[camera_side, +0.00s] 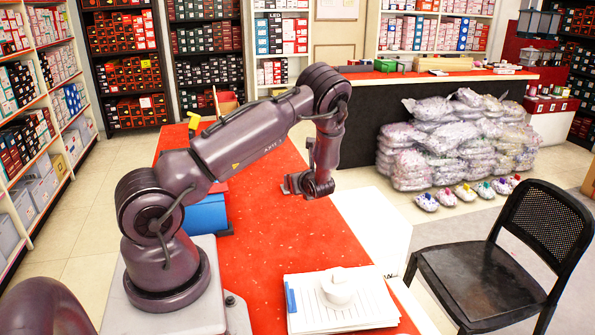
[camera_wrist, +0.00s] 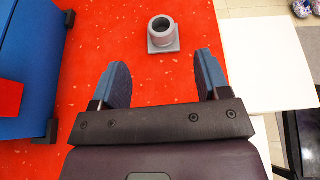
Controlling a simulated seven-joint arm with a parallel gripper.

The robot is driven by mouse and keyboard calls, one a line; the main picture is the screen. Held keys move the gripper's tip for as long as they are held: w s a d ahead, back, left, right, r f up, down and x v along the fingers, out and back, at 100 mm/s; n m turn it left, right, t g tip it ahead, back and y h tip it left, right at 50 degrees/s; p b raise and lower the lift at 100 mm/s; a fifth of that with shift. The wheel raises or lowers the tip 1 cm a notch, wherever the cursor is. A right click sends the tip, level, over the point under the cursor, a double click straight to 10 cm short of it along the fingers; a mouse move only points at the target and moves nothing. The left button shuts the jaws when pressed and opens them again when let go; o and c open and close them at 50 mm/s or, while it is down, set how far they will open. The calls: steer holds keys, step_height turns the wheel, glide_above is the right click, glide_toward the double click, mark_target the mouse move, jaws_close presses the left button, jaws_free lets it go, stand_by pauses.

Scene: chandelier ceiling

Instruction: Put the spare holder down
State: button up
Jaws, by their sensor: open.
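A small grey holder (camera_wrist: 163,34), a round socket with a dark opening on a square base, stands upright on the red table top (camera_wrist: 120,30) in the wrist view. My gripper (camera_wrist: 163,72) is open, with its two blue-grey fingers wide apart and nothing between them. The holder is beyond the fingertips and apart from them, roughly in line with the gap. In the side view my gripper (camera_side: 300,185) is low over the red table. The holder cannot be told apart from the gripper there.
A blue box (camera_side: 207,214) stands left of my gripper; it also shows in the wrist view (camera_wrist: 25,60). A white round fitting (camera_side: 338,288) rests on a paper pad (camera_side: 310,322) at the front. A black chair (camera_side: 480,285) stands right. Red table between is clear.

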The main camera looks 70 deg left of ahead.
steer(key=s+d+r+n+h, duration=0.1)
steer(key=d+r+n+h, duration=0.3)
steer(key=d+r+n, duration=1.15)
steer(key=s+d+r+n+t+h, duration=0.1)
steer(key=s+d+r+t+h, duration=0.2)
steer(key=d, duration=0.8)
steer(key=s+d+r+t+h, duration=0.2)
steer(key=s+d+r+h, duration=0.4)
steer(key=d, duration=0.5)
step_height(320, 180, up, 3)
steer(key=shift+s+d+n+t, duration=0.15)
steer(key=shift+s+n+t, duration=0.25)
steer(key=shift+s, duration=0.85)
